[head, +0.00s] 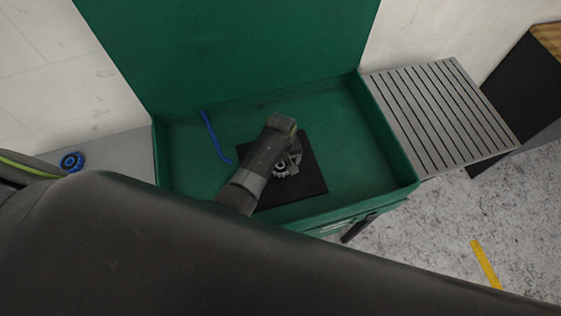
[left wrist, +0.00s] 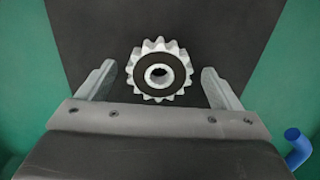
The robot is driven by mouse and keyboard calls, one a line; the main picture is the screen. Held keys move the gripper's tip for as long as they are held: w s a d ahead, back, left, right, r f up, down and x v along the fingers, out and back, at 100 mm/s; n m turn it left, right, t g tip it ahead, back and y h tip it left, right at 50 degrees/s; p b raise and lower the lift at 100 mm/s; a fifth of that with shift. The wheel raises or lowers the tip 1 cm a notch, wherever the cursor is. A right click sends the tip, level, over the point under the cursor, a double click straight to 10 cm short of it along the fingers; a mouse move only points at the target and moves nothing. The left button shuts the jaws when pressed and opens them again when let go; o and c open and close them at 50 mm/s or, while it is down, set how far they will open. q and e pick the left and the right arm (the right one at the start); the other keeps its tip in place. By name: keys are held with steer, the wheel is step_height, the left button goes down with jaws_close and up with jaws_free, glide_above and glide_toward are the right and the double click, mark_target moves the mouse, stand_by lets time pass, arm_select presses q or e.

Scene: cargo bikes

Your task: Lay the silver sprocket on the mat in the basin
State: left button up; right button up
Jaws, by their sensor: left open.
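The silver sprocket (left wrist: 159,71) lies on the black mat (left wrist: 218,30) in the left wrist view, with a dark ring around its centre hole. In the head view the sprocket (head: 281,168) is partly hidden by my left gripper. The mat (head: 309,178) lies on the floor of the green basin (head: 348,125). My left gripper (head: 291,160) is over the mat. In the left wrist view my left gripper (left wrist: 159,82) is open, with one finger on each side of the sprocket and gaps between. My right gripper is not in view.
A blue hose or nozzle (head: 214,137) is in the basin left of the mat. A blue ringed part (head: 72,161) sits on a grey surface at the left. A slatted grey rack (head: 440,110) adjoins the basin on the right. The basin's right part is clear.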

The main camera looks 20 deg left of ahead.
mark_target(281, 165)
arm_select(q)
step_height(281, 165, up, 4)
steer(key=p, duration=0.3)
steer(key=shift+f+p, duration=0.15)
steer(key=shift+p, duration=0.2)
steer(key=shift+r+b, duration=0.35)
steer(key=shift+b, duration=0.05)
step_height(281, 165, up, 8)
steer(key=shift+f, duration=0.2)
